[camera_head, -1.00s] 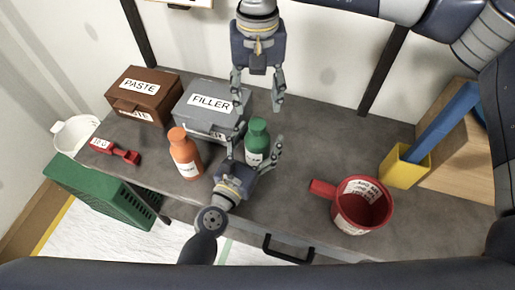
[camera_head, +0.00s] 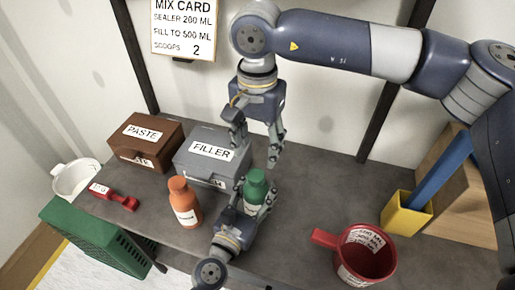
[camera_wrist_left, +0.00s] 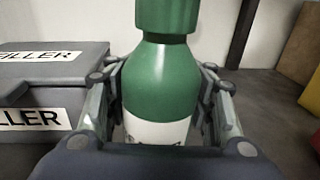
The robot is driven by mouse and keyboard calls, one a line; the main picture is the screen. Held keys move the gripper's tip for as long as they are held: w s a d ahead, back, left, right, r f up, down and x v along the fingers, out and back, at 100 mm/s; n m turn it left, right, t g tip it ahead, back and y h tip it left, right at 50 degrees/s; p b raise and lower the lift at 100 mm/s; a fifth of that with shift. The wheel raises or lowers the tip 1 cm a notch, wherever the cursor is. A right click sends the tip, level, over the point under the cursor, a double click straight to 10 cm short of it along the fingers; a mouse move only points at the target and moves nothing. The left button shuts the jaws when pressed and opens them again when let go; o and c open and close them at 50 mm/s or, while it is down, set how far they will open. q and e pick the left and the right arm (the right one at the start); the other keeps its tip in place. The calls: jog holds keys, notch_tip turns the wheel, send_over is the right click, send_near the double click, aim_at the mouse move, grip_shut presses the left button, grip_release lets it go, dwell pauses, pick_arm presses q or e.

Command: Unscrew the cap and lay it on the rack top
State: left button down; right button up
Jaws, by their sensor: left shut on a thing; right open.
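A green bottle (camera_head: 250,209) with a green cap (camera_head: 256,176) and a white label stands upright on the grey table. In the left wrist view the bottle (camera_wrist_left: 160,85) is between the fingers, and its cap (camera_wrist_left: 166,14) is cut off by the top edge. My left gripper (camera_head: 254,198) is shut on the bottle's body, below the shoulder. My right gripper (camera_head: 256,152) is open and empty, fingers pointing down, above and behind the cap in the head view.
A grey FILLER box (camera_head: 205,172) and brown PASTE box (camera_head: 146,136) stand behind. An orange bottle (camera_head: 184,203) is left of the green one. A red pot (camera_head: 366,255) and yellow holder (camera_head: 404,222) are right. A green slatted box (camera_head: 98,238) is at lower left.

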aim_at(257, 172)
jog(key=m, duration=0.8)
jog(key=shift+m, duration=0.3)
jog(key=m, duration=3)
jog(key=shift+f, duration=0.25)
jog(key=shift+m, duration=0.3)
notch_tip(257, 172, down, 8)
jog(key=shift+r, duration=0.25)
jog(key=shift+c, duration=0.2)
